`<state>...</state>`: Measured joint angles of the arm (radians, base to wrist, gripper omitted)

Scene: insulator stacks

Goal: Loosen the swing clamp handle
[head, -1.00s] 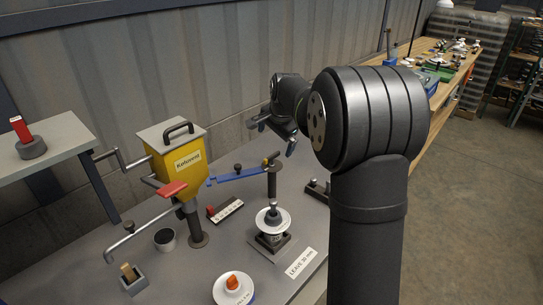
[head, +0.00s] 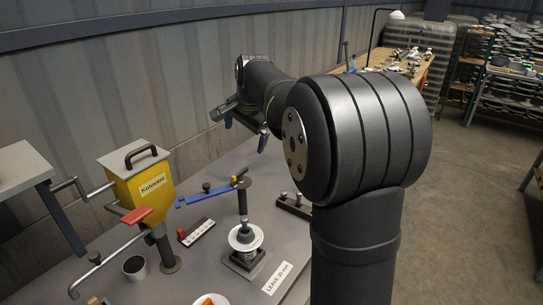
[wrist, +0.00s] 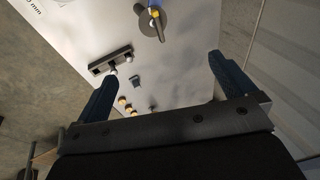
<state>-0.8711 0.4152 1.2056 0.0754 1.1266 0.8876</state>
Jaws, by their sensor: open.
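The swing clamp stands on the bench in the head view: a dark post (head: 243,201) with a blue arm (head: 208,193) reaching left. Its small handle (head: 239,177), dark with a yellow part, sits on top of the post. My gripper (head: 246,134) is above and behind the clamp, open and empty, fingers pointing down. In the wrist view the handle (wrist: 154,14) shows at the top edge, beyond my open gripper (wrist: 161,70) and apart from both fingers. The post's lower part is hidden from above.
A white insulator disc (head: 246,238) on a dark base stands in front of the clamp. A yellow Kolovent dispenser (head: 142,183) with crank arms is at left. A dark rack (head: 294,205) with pegs lies right of the clamp. The corrugated wall (head: 150,90) is close behind.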

